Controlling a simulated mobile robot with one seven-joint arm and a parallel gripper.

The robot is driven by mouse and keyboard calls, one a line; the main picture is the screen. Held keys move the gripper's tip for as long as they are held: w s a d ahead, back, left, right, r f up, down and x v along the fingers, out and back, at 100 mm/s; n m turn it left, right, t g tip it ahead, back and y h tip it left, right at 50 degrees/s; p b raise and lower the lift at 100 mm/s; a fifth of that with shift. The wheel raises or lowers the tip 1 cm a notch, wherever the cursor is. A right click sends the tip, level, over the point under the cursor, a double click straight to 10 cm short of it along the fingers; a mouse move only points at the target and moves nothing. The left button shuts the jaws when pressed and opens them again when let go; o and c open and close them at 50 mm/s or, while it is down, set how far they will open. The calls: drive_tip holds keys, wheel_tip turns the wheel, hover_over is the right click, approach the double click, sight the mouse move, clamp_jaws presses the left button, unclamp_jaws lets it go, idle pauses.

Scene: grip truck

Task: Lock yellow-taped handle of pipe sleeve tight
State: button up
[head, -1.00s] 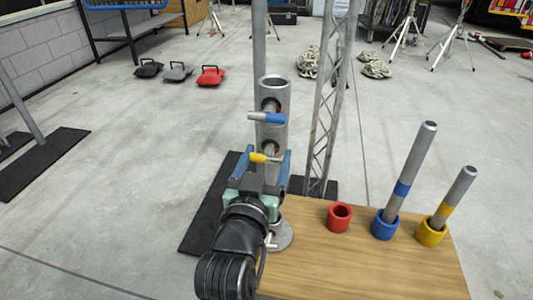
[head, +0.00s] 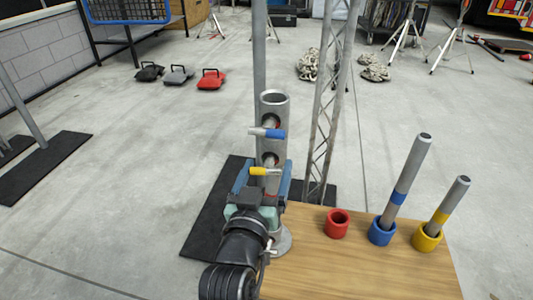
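The grey pipe sleeve (head: 273,103) stands upright on a round base at the table's left edge. Its yellow-taped handle (head: 260,171) sticks out sideways, low on the sleeve. Its blue-taped handle (head: 269,133) sticks out above that. My gripper (head: 264,178) is in front of the sleeve, its two blue fingers spread to the left and right of the yellow-taped handle. I see a gap between the fingers, and I cannot tell whether either touches the handle. My gripper and wrist hide the sleeve's lower part.
On the wooden table (head: 350,270) stand a red cup (head: 337,223), a blue cup (head: 382,231) and a yellow cup (head: 427,238). Grey pipes lean in the blue and yellow cups. A lattice truss (head: 325,120) rises behind the table.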

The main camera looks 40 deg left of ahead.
drive_tip(key=shift+o, duration=0.9)
drive_tip(key=p+v, duration=0.3)
drive_tip(key=v, duration=1)
drive_tip(key=shift+w, duration=0.1)
